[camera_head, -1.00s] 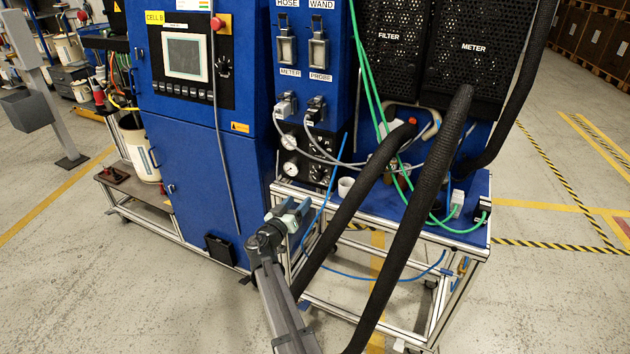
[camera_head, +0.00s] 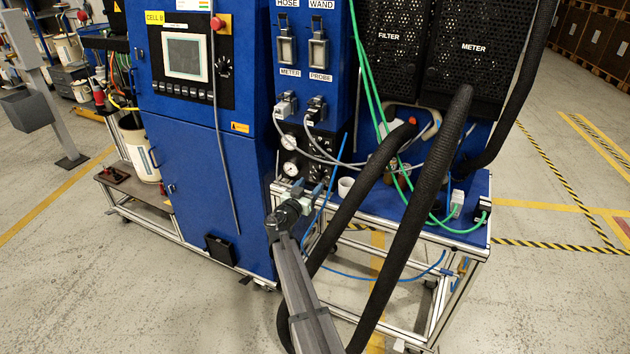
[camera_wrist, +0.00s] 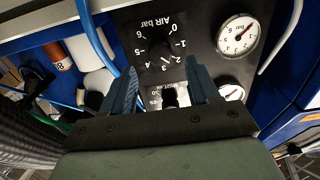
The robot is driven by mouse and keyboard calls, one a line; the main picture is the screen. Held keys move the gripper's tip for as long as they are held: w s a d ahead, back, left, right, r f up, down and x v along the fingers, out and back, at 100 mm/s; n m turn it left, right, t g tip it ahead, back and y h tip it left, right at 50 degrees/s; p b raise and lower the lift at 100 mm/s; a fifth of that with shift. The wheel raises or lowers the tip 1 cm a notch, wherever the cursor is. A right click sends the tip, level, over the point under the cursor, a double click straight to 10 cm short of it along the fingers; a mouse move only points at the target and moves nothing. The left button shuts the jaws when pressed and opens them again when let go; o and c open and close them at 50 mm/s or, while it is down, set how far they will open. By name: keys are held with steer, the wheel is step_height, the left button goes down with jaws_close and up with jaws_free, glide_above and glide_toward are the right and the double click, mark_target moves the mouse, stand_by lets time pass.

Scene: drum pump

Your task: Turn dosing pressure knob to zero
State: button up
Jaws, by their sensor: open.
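The black control panel (camera_head: 304,158) with gauges and knobs sits low on the blue cabinet in the head view. In the wrist view it appears upside down. A black dial there is marked "AIR bar" (camera_wrist: 165,32), with a scale from 0 to 6. Below it in the picture is a second dark knob (camera_wrist: 171,96) with partly hidden lettering. I cannot read which knob is for dosing pressure. My gripper (camera_wrist: 160,66) is open and empty close to the panel, its fingers spread to either side of the second knob. In the head view my gripper (camera_head: 298,187) covers the panel's lower edge.
A round white gauge (camera_wrist: 239,36) and another partly hidden gauge (camera_wrist: 231,93) are right of the fingers. A blue hose (camera_wrist: 97,35) passes near the left finger. Thick black hoses (camera_head: 352,205) hang right of my arm. A white cup (camera_head: 345,186) stands on the blue bench.

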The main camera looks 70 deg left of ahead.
mark_target(316, 179)
steer(key=shift+x, duration=2.3)
steer(key=c, duration=1)
